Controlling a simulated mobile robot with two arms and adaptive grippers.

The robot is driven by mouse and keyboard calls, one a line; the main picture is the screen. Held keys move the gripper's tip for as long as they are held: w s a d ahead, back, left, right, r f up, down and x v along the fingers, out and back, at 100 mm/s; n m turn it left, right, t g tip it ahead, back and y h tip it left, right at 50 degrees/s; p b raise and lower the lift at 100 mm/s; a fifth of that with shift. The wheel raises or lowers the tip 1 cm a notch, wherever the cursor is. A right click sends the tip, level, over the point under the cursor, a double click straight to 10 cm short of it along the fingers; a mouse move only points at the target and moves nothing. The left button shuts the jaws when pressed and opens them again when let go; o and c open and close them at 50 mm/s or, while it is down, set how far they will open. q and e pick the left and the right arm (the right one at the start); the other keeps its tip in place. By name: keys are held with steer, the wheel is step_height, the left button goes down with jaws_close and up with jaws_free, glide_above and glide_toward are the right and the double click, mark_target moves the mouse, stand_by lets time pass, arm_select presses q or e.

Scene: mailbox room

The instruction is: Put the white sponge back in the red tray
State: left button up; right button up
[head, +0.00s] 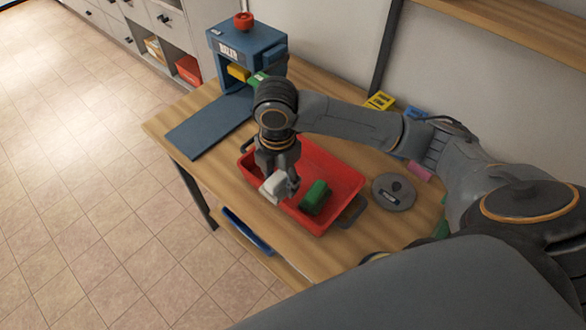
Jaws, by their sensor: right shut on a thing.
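The white sponge (273,186) is held in my right gripper (279,179), which is shut on it and points downward. The sponge is over the near left edge of the red tray (338,172); I cannot tell its exact height above the rim. The red tray sits on the wooden table and holds a green block (315,197), to the right of the gripper. My gripper and arm hide the left part of the tray. My left gripper is not in view.
A round grey lid (393,191) lies right of the tray. Yellow (380,100) and blue (415,112) items lie near the wall. A lower shelf holds a blue thing (247,232).

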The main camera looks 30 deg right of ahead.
steer(key=w+d, duration=0.1)
steer(key=w+d+f, duration=0.1)
steer(key=w+d+p, duration=0.1)
steer(key=shift+w+d+f, duration=0.15)
steer(key=shift+d+f, duration=0.05)
steer(key=shift+f, duration=0.15)
steer(key=w+d+f, duration=0.1)
steer(key=f, duration=0.1)
steer(key=w+f, duration=0.1)
steer(key=w+d+f, duration=0.1)
steer(key=f, duration=0.1)
steer(key=shift+w+d+f+p, duration=0.1)
steer(key=shift+d+f+p, duration=0.2)
steer(key=shift+d+p, duration=0.05)
step_height(320, 180, down, 3)
steer(key=shift+w+d+f, duration=0.1)
steer(key=shift+d, duration=0.05)
steer(key=shift+f, duration=0.2)
steer(key=shift+f, duration=0.15)
steer(key=o, duration=1)
